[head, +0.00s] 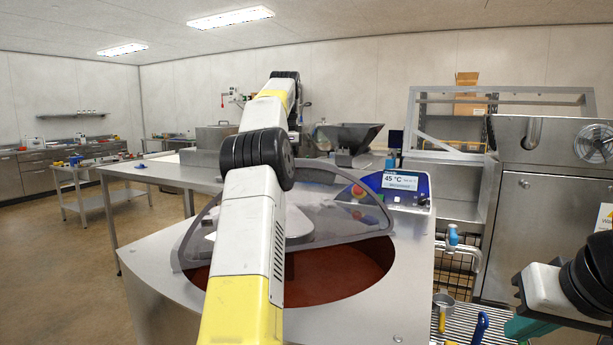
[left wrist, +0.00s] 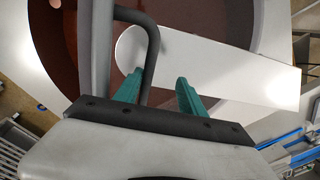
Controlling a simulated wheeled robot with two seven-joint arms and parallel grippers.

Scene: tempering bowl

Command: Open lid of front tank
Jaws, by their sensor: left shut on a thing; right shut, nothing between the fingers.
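The front tank (head: 150,262) is a metal-topped body with a round opening showing brown liquid (head: 340,272); brown also shows in the left wrist view (left wrist: 60,45). Its smoky see-through lid (head: 335,212) stands tilted up over the opening, with a gap below its lower edge. In the left wrist view, the lid's bent black handle (left wrist: 152,50) runs between the teal fingers of my left gripper (left wrist: 158,95), which is shut on it. In the head view this gripper is hidden and my left arm covers part of the lid. My right gripper (head: 520,326), partly in view, is shut and empty.
A control panel (head: 400,190) reading 45 °C stands right behind the lid. A white flat piece (left wrist: 215,65) spans the opening. A striped rack (head: 465,325) with tools lies right of the tank, near a steel machine (head: 535,215). Open floor (head: 60,270) lies left.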

